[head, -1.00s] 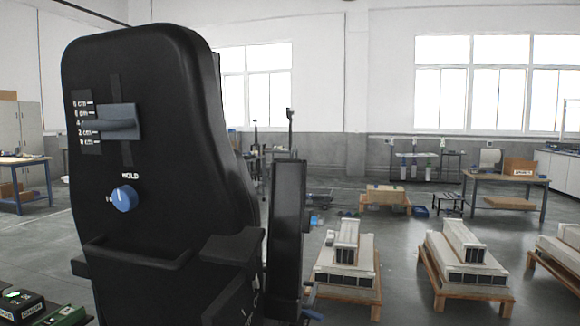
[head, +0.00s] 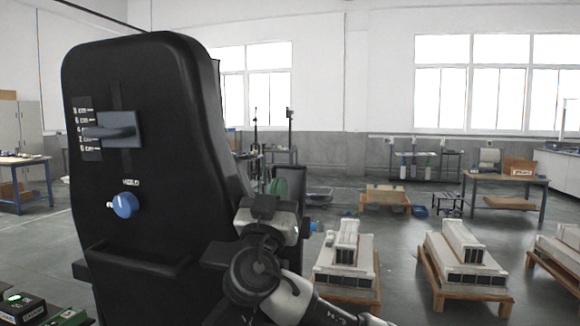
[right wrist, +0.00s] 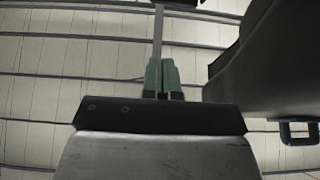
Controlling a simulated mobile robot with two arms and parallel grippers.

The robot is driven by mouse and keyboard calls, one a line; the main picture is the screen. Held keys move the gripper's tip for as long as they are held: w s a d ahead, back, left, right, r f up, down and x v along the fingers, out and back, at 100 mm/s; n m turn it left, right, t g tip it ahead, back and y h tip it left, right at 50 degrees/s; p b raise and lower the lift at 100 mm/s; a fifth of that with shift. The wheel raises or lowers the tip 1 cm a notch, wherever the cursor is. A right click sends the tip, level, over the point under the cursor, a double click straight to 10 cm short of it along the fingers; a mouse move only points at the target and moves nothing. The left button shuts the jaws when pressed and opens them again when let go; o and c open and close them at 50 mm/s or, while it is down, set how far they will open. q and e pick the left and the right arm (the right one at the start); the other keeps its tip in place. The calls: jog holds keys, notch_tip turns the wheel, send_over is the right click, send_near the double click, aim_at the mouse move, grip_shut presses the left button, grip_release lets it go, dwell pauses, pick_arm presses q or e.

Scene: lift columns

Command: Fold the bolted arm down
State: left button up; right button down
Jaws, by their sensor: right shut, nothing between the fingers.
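The black column (head: 150,150) stands at the left, with a grey lever on a cm scale, a blue knob (head: 124,205) and a black handle bar below. The upright dark panel beside it, apparently the arm (head: 297,178), points up; my right arm hides its lower part. A small blue piece (head: 311,227) shows by its right edge; I cannot tell whether it is the bolt. My right gripper (head: 278,187) points up in front of the panel, right of the column. Its green fingertips (right wrist: 163,75) are shut and empty in the right wrist view. My left gripper is out of view.
White blocks on wooden pallets (head: 345,262) stand on the floor at the right. A table (head: 505,180) stands behind them. Small green and black boxes (head: 25,308) lie at the lower left. In the right wrist view, a dark body (right wrist: 260,65) is close on the right.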

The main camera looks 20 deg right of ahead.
aim_at(290, 172)
jog(key=shift+w+d+r+p, duration=0.4)
jog(key=shift+w+d, duration=0.35)
jog(key=shift+w, duration=0.35)
jog(key=shift+w+d+r+p, duration=0.3)
jog(key=shift+w+d+p, duration=0.2)
jog(key=shift+w+d, duration=0.45)
jog(key=shift+w+d+r+p, duration=0.35)
jog(key=shift+w+d+p, duration=0.15)
jog(key=shift+w, duration=0.75)
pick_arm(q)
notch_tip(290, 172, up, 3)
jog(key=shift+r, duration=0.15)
